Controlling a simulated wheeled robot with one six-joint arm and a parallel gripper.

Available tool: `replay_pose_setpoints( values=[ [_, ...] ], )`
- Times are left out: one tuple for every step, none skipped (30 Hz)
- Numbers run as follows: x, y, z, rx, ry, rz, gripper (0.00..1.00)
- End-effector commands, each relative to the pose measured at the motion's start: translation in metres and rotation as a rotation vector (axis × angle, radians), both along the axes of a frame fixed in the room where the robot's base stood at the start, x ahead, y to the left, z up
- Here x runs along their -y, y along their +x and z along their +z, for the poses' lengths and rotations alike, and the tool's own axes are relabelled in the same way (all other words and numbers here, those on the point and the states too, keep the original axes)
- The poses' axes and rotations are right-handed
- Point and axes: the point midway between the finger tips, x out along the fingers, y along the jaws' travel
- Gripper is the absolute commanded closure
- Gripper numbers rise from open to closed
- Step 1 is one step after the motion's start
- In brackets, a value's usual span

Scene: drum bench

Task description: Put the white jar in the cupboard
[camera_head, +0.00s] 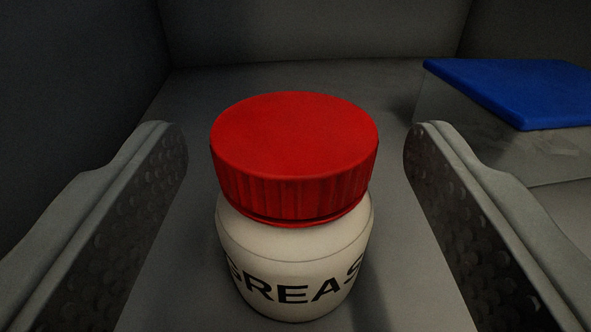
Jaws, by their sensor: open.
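The white jar (290,252) stands upright in the middle of the view. It has a red screw lid (294,140) and dark lettering that reads GREAS, with the rest of the word turned out of sight. The jar stands on the grey floor of a cupboard-like space (200,88) with dark walls. My gripper (295,135) is open, with one finger on each side of the jar. A gap shows between each finger and the jar, so neither finger touches it.
A clear container with a blue lid (525,90) stands behind the right finger, at the right. A dark wall (70,90) is at the left and a back wall (310,30) is behind the jar. Bare floor shows behind the jar.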

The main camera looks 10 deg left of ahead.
Motion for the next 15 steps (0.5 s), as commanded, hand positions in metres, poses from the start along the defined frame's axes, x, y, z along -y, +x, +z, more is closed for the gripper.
replay_pose_setpoints(
  values=[
    [0.003,-0.01,0.0,0.0,0.001,-0.004,0.33],
    [0.005,-0.016,0.0,-0.001,0.001,-0.004,0.33],
    [0.006,-0.023,0.0,0.0,0.001,-0.003,0.33],
    [0.007,-0.028,0.0,0.0,0.001,-0.004,0.33],
    [0.009,-0.033,0.0,0.0,0.001,-0.004,0.33],
    [0.01,-0.039,0.0,0.0,0.001,-0.003,0.33],
    [0.011,-0.044,0.0,0.0,0.001,-0.003,0.33],
    [0.012,-0.048,0.0,0.0,0.001,-0.003,0.33],
    [0.013,-0.053,0.0,0.0,0.0,-0.002,0.33],
    [0.014,-0.057,0.0,0.0,0.0,-0.002,0.33],
    [0.014,-0.06,0.0,0.0,0.0,-0.002,0.33],
    [0.015,-0.063,0.0,0.0,0.0,-0.002,0.33],
    [0.016,-0.066,0.0,0.0,0.0,-0.002,0.33],
    [0.016,-0.068,0.0,0.0,0.0,-0.001,0.33],
    [0.017,-0.07,0.0,0.0,0.0,-0.001,0.33]
  ],
)
